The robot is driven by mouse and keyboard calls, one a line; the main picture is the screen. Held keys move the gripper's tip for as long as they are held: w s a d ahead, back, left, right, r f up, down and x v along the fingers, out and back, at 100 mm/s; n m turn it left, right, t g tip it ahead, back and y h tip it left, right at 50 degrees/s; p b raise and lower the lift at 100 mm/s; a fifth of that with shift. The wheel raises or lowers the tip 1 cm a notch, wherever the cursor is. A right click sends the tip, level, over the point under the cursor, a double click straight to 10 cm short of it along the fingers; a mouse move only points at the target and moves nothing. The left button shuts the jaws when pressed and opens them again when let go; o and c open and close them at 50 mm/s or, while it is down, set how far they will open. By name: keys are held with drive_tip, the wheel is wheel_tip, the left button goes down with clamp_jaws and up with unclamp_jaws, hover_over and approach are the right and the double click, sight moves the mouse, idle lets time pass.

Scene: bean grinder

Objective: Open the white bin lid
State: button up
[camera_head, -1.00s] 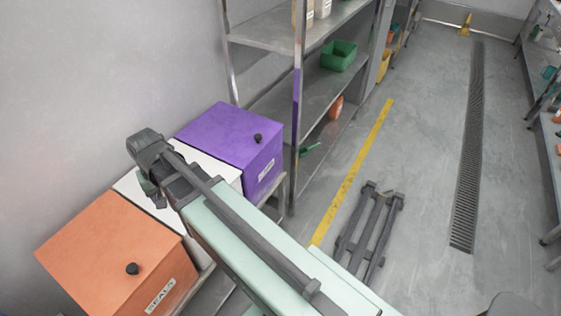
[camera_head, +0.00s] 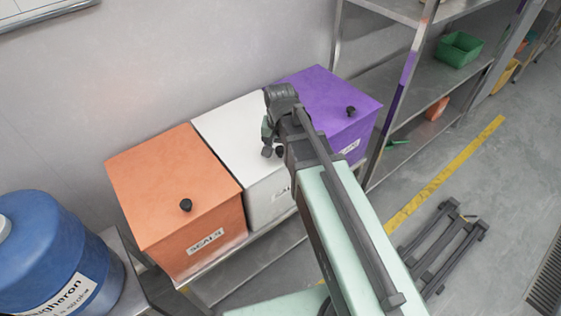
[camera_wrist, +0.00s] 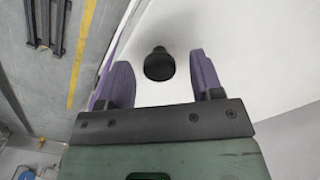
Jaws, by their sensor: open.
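The white bin (camera_head: 268,196) stands between the orange and purple bins, with its white lid (camera_head: 230,123) lying shut on top. A black knob (camera_head: 279,151) sits near the lid's front edge; in the wrist view the knob (camera_wrist: 159,64) is between and just beyond the purple fingertips. My gripper (camera_head: 266,152) is over the front part of the white lid, open and empty. In the wrist view my gripper (camera_wrist: 163,75) has one finger on each side of the knob, apart from it. My arm hides the lid's right side in the head view.
The orange bin (camera_head: 165,175) stands close on the left and the purple bin (camera_head: 318,95) close on the right, each with its own black knob. A blue drum (camera_head: 45,240) is at far left. The metal shelving (camera_head: 400,75) rises beyond the purple bin.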

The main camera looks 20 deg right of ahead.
drive_tip(key=shift+f, duration=0.8)
drive_tip(key=shift+r, duration=0.15)
